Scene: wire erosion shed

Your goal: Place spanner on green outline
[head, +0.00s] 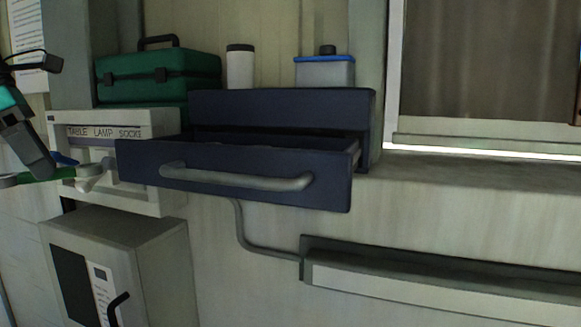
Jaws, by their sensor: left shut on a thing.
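My left gripper (46,168) is at the left edge, in front of the cream labelled box. It is shut on a slim green bar (45,175) with pale grey ends, which looks like the spanner. The bar lies roughly level and reaches towards the left edge. Small blue and white parts show beside the gripper's tip; I cannot tell what they belong to. I cannot make out a green outline. My right gripper is not in view.
A dark blue drawer (235,172) with a grey handle stands pulled out, right of the cream box (150,122). A green case (158,78), a white canister (240,68) and a blue-lidded tub (325,72) stand behind. A grey cabinet (145,258) is below. The right-hand ledge (480,172) looks clear.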

